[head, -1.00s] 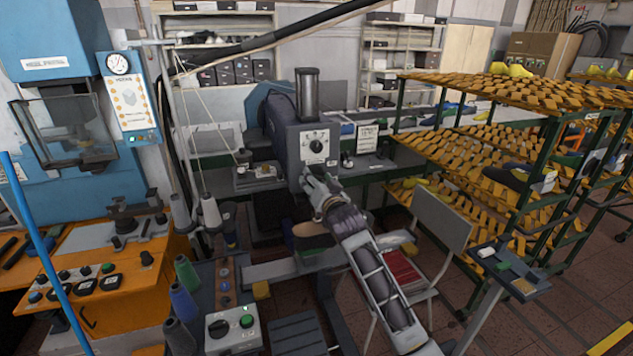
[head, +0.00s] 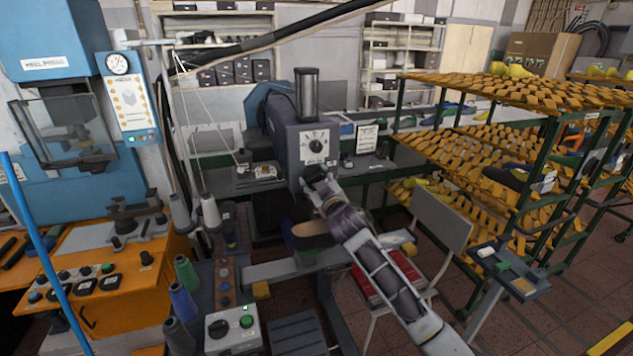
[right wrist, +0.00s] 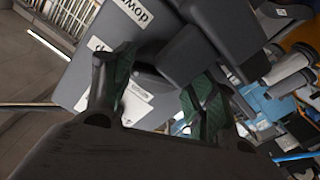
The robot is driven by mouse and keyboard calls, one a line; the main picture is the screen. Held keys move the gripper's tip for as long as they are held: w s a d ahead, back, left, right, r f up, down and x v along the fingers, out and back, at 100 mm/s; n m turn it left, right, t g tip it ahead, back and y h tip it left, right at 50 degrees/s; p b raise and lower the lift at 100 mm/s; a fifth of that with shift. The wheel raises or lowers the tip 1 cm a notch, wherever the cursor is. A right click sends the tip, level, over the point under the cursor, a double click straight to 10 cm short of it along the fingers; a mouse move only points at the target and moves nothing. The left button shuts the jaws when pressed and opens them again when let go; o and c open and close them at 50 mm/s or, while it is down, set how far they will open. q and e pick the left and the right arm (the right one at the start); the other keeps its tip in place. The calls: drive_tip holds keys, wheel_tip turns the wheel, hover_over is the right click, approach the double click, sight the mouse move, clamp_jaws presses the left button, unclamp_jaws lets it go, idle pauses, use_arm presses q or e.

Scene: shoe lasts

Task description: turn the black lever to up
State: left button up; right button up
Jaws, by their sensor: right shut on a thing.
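My right gripper (head: 313,174) is at the lower edge of this panel, just below the dial. In the right wrist view its green-padded fingers (right wrist: 163,88) stand on either side of a dark blocky part, which appears to be the black lever (right wrist: 190,55). The gripper is shut on it. In the head view the gripper hides the lever, so its exact angle is unclear. My left gripper is not in view.
A label reading "down" shows upside down on the panel (right wrist: 85,75) in the right wrist view. A grey chair (head: 440,220) and racks of orange blocks (head: 490,150) stand right. A control box (head: 232,330) and thread cones (head: 183,305) stand at the front left.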

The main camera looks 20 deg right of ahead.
drive_tip(key=shift+n, duration=0.8)
drive_tip(key=o, duration=1)
drive_tip(key=shift+s, duration=0.1)
drive_tip(key=shift+s, duration=0.95)
drive_tip(key=shift+s+d, duration=0.2)
drive_tip(key=shift+s, duration=4.8)
drive_tip(key=shift+f, duration=0.1)
